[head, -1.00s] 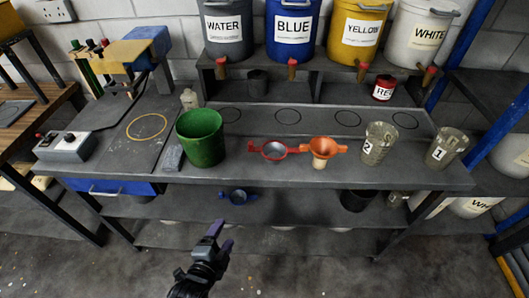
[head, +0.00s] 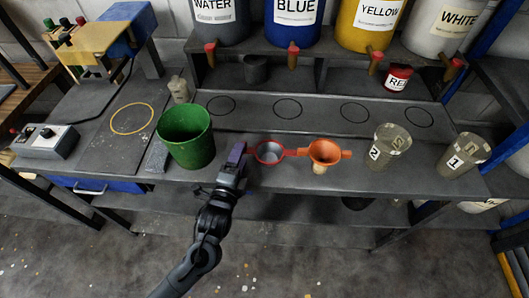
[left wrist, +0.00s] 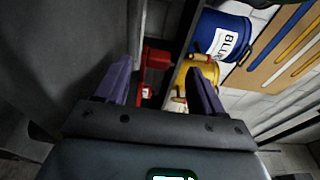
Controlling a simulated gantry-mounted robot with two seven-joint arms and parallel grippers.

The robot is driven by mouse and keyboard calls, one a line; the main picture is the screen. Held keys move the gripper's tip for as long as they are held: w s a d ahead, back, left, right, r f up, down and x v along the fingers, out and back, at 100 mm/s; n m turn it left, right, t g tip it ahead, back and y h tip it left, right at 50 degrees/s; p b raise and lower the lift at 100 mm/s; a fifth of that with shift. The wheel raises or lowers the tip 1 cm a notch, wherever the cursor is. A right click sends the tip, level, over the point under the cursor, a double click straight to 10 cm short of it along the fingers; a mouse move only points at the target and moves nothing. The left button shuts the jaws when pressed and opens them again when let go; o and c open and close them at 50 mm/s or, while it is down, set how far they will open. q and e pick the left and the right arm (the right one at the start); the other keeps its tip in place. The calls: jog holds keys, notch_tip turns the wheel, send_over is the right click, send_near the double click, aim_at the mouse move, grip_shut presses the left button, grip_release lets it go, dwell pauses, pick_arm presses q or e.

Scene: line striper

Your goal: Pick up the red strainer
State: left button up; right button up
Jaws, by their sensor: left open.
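The red strainer (head: 270,152) lies near the front edge of the grey workbench, its bowl between the green bucket and the orange funnel. One of its handles reaches right toward the orange funnel (head: 324,151). My left gripper (head: 238,156) is just left of the strainer at the bench's front edge, and its fingers hide the strainer's left end. In the left wrist view my left gripper (left wrist: 162,82) is open with nothing visibly held. Red shapes show beyond its fingers there, but I cannot tell whether one is the strainer. My right gripper is not in view.
A green bucket (head: 186,136) stands close left of my gripper. Cups marked 2 (head: 390,146) and 1 (head: 463,155) stand to the right. The red can (head: 397,78) and large labelled containers are behind. The bench (head: 255,126) is clear behind the strainer.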

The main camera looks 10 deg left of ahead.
aim_at(247, 147)
pick_arm(q)
jog(key=shift+w, duration=0.7)
jog(key=w, duration=0.1)
jog(key=w+b, duration=0.1)
jog(key=w, duration=0.2)
jog(key=shift+w+d+f, duration=0.1)
jog(key=shift+d+f, duration=0.2)
jog(key=shift+f, duration=0.05)
jog(key=shift+w, duration=0.5)
jog(key=shift+c, duration=0.5)
jog(key=c, duration=1)
